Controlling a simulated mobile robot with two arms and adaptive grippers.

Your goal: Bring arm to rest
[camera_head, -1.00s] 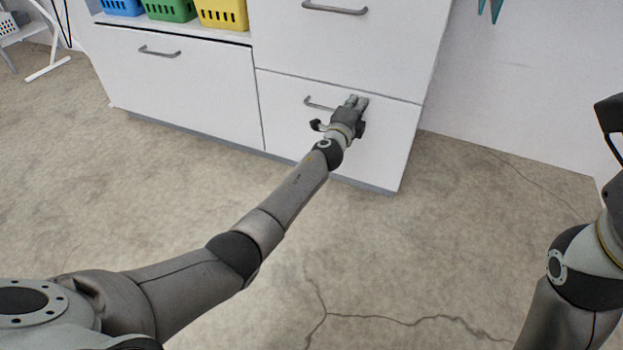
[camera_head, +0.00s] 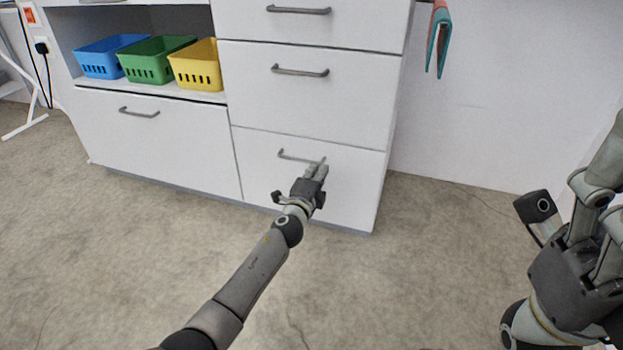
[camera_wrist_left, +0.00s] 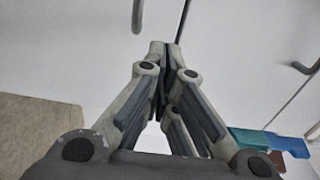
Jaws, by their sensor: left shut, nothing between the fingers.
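My left arm reaches forward to the white cabinet. Its gripper (camera_head: 320,170) is in front of the bottom right drawer (camera_head: 345,195), by the right end of that drawer's grey handle (camera_head: 298,157). I cannot tell whether it touches the handle or the drawer front. In the left wrist view the fingers (camera_wrist_left: 165,52) are together with nothing between them. My right gripper (camera_head: 598,225) is at the right edge of the head view, fingers pointing up. Its fingertips are not clearly shown.
The drawers and cabinet door (camera_head: 160,145) look shut. Blue (camera_head: 105,62), green (camera_head: 150,68) and yellow (camera_head: 195,70) baskets stand on the open shelf. A teal and red item (camera_head: 438,40) hangs at the cabinet's right. The concrete floor (camera_head: 130,260) is clear.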

